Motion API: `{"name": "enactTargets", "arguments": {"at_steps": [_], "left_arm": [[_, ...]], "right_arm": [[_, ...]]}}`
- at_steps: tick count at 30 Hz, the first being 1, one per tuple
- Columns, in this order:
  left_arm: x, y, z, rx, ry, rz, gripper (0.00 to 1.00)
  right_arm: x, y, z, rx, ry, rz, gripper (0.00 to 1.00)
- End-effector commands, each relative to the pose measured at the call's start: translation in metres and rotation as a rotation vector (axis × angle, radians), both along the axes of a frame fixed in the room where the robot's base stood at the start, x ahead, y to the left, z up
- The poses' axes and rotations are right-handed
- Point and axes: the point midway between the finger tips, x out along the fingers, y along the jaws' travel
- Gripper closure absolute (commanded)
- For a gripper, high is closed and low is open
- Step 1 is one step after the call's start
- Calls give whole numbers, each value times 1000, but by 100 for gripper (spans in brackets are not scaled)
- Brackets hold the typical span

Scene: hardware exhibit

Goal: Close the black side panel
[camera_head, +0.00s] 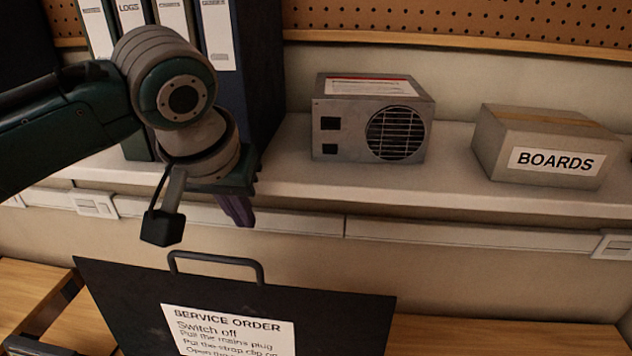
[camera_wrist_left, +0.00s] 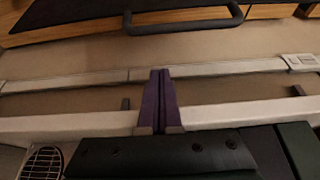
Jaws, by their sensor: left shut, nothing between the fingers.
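A black panel (camera_head: 125,305) with a grey bar handle on its top edge and a white "SERVICE ORDER" sheet on its face stands at the bottom of the head view. Its lower part is out of frame, and I cannot tell whether it is the side panel. Its handle (camera_wrist_left: 185,28) also shows at the top of the left wrist view. My left gripper (camera_head: 240,218) has purple fingers pressed together, empty, above and behind the panel's handle and apart from it. The fingers (camera_wrist_left: 160,78) also show shut in the left wrist view. My right gripper is not seen.
A shelf (camera_head: 300,185) behind holds several binders (camera_head: 215,50), a grey metal box with a round fan grille (camera_head: 370,115) and a "BOARDS" carton (camera_head: 545,145). A grey rail (camera_head: 450,232) runs along the wall below. A wooden surface (camera_head: 500,335) lies lower right.

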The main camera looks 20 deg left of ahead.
Motion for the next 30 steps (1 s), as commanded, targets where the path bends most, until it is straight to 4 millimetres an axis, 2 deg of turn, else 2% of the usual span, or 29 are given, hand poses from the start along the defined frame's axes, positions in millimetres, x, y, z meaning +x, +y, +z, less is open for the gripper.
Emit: {"name": "enactTargets", "arguments": {"at_steps": [2, 4, 10, 16, 30], "left_arm": [[5, 1, -12, 1, 2, 1, 100], [-7, -1, -7, 3, 3, -4, 100], [-29, -6, -12, 2, 1, -2, 100], [-34, -8, -15, 2, -2, -1, 100], [-32, -8, -16, 5, -24, -1, 100]], "right_arm": [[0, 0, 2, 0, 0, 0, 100], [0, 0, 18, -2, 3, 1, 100], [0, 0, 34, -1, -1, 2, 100], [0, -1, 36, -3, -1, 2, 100], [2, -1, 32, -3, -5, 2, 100]]}}
